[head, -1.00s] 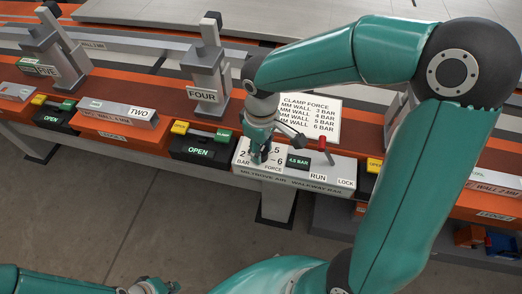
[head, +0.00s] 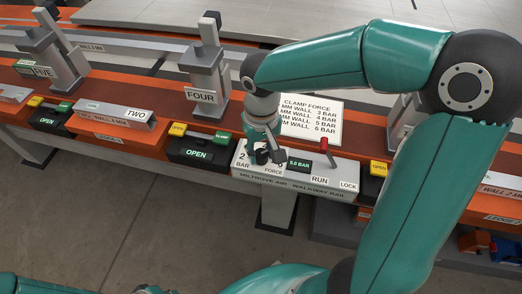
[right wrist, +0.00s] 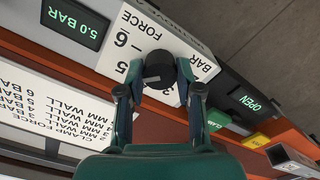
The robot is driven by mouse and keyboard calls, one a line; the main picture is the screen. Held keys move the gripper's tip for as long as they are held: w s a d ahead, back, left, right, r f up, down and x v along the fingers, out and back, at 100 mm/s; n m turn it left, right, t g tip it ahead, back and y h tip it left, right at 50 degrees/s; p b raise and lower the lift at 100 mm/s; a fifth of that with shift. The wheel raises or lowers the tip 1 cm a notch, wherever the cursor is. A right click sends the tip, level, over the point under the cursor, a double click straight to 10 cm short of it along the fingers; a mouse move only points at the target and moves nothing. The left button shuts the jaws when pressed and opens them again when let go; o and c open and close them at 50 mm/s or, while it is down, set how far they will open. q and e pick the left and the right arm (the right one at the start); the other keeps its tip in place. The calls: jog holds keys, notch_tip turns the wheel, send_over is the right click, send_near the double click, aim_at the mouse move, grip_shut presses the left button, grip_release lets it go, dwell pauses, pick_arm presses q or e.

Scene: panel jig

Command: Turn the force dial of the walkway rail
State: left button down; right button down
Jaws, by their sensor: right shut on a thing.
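The force dial (right wrist: 159,68) is a dark round knob on a white panel marked FORCE and BAR. My right gripper (right wrist: 160,88) is shut on the dial, one finger on each side; in the head view the gripper (head: 263,152) comes down onto it and largely hides it. The walkway rail's control box (head: 300,187) carries the dial. Its display (head: 299,164) reads 5.0 BAR, also in the right wrist view (right wrist: 72,20), upside down. Only a sliver of my left gripper (head: 150,289) shows at the bottom edge; its jaws are unclear.
A red lever (head: 324,146) stands on the box by the RUN and LOCK labels. A force chart (head: 312,116) is behind it. OPEN boxes (head: 197,153) with yellow and green buttons and clamp FOUR (head: 203,80) stand nearby. The floor in front is clear.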

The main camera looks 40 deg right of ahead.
aim_at(261, 153)
dwell(0.3)
jog(key=c, duration=0.8)
grip_release()
jog(key=shift+o, duration=0.2)
jog(key=shift+r, duration=0.1)
notch_tip(261, 153, up, 12)
jog(key=shift+f, duration=0.2)
